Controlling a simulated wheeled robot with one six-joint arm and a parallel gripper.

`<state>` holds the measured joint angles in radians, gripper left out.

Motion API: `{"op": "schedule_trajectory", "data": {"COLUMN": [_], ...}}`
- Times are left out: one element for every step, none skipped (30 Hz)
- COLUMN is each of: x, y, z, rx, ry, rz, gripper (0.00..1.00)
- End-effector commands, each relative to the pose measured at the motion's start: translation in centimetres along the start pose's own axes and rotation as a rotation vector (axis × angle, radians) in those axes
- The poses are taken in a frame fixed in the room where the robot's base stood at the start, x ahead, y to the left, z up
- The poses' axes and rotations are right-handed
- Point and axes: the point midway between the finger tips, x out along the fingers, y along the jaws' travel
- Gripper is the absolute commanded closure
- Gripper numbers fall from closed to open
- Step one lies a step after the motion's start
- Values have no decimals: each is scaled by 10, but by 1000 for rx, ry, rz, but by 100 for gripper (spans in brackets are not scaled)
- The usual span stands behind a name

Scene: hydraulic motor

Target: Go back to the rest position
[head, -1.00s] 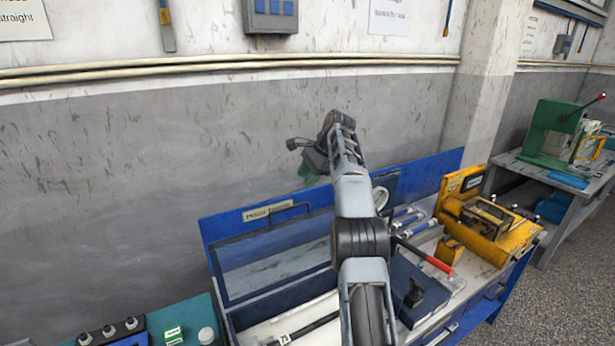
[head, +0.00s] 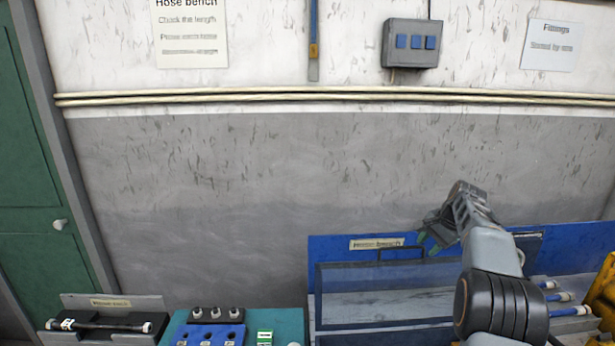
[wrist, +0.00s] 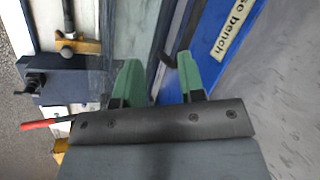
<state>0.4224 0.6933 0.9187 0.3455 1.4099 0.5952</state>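My gripper (wrist: 158,80) shows in the wrist view with two green fingertips set apart and nothing between them, so it is open and empty. In the head view my gripper (head: 430,240) is small and partly hidden by my arm, in front of the grey wall and above the blue hose bench (head: 330,247). The bench's label and blue back panel (wrist: 215,45) lie behind and right of the fingers in the wrist view.
A teal panel (head: 290,322) with knobs and a black tray (head: 100,330) holding a hose stand at lower left. A green door (head: 30,200) is at far left. Blue-ended hoses (head: 570,311) and a yellow machine (head: 604,300) are at right. The wall area left of my arm is clear.

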Motion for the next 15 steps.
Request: {"op": "schedule_trajectory", "data": {"x": [2, 4, 6, 7, 8, 9, 10, 11, 12, 12, 13, 14, 15, 16, 17], "y": [6, 9, 14, 18, 22, 28, 32, 38, 44, 50, 56, 64, 70, 78, 87], "z": [12, 19, 29, 36, 44, 55, 64, 73, 85, 95, 105, 119, 129, 140, 155], "rx": [-56, -92, -140, -176, -212, -260, -296, -332, -380, -417, -453, -502, -539, -577, -628], "ry": [12, 20, 30, 38, 46, 54, 60, 66, 75, 80, 86, 94, 99, 104, 113], "rz": [19, 31, 46, 57, 67, 82, 93, 103, 116, 126, 136, 147, 157, 166, 177], "gripper": [64, 64, 64, 64, 64, 64, 64, 64, 64, 64, 64, 64, 64, 64, 64]}}
